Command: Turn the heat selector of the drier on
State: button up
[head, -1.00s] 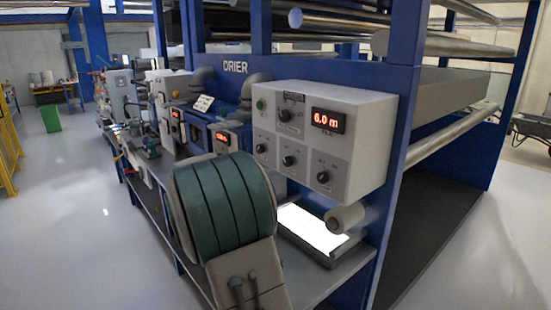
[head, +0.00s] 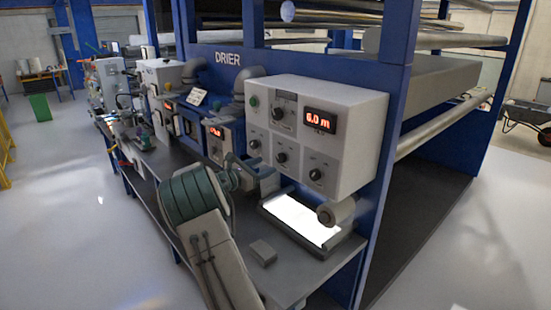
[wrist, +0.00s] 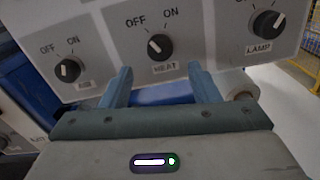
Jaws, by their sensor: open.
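The drier's control box (head: 330,150) is a pale grey panel on the blue frame. In the wrist view the heat selector (wrist: 160,45) is a round black knob above the label HEAT, with OFF at upper left and ON at upper right. Its white mark seems to lean toward OFF. It is the middle knob of the lower row in the head view (head: 281,157). My gripper (wrist: 160,78) is open and empty, its two blue-grey fingers below and to either side of the heat knob. In the head view my gripper (head: 252,170) is just left of the box's lower part.
The air knob (wrist: 68,70) is left of heat and the lamp knob (wrist: 266,24) right. A red display (head: 320,120) sits above. Below are a white roller (head: 337,211) and a lit tray (head: 300,220). A small grey block (head: 262,252) lies on the bench.

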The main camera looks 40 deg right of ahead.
aim_at(278, 160)
jog(key=d, duration=0.2)
jog(key=d+p, duration=0.1)
jog(key=d, duration=0.3)
jog(key=shift+w+d+p, duration=0.1)
jog(key=shift+w+p, duration=0.15)
jog(key=shift+p, duration=0.05)
jog(key=shift+c, duration=0.2)
jog(key=c, duration=0.9)
